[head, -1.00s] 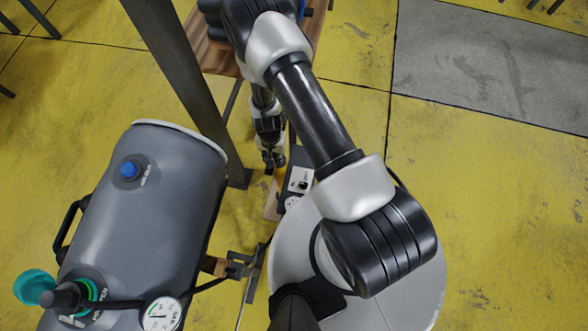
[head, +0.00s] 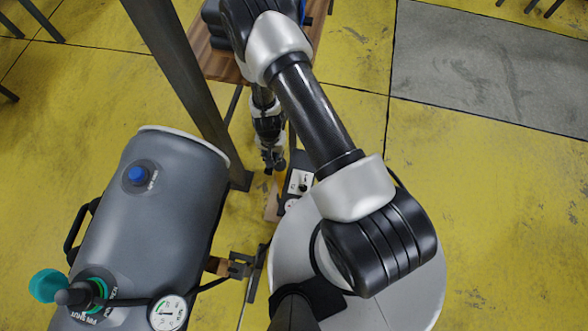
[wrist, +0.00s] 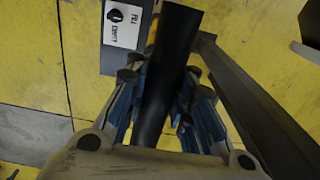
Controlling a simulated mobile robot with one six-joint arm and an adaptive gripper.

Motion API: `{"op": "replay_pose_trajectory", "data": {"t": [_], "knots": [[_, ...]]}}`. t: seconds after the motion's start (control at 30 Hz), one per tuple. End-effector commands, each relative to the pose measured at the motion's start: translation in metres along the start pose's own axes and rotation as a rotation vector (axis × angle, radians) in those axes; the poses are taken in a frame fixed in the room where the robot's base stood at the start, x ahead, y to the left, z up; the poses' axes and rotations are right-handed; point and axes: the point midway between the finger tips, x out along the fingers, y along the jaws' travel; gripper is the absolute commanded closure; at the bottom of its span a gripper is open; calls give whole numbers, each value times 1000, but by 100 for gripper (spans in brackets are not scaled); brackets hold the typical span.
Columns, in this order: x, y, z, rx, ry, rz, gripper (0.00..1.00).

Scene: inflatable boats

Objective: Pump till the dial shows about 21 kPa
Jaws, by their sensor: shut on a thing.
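A round white dial (head: 168,313) with a green mark sits by the front end of the grey boat tube (head: 150,215). Its needle shows, but the numbers are too small to read. My gripper (head: 273,160) is low beside the pump (head: 300,182). In the wrist view my gripper (wrist: 158,85) is shut around a dark bar-like handle (wrist: 170,50), with blue pads on both sides. The pump's plate with a black knob (wrist: 117,16) is behind it, marked EMPTY on one side; the other word is partly cut off. The pump's lower part is hidden by my body.
A blue cap (head: 136,175) is on the tube. A dark post (head: 185,80) and a wooden table (head: 215,62) stand close to my arm.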

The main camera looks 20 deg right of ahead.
Motion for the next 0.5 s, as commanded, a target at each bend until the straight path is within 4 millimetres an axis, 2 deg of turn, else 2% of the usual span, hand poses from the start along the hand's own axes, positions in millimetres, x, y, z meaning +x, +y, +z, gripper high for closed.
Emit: {"op": "replay_pose_trajectory", "data": {"t": [0.03,0.5], "knots": [[18,0,0,-1,-1,1,100],[94,1,2,-1,-3,3,100]]}}
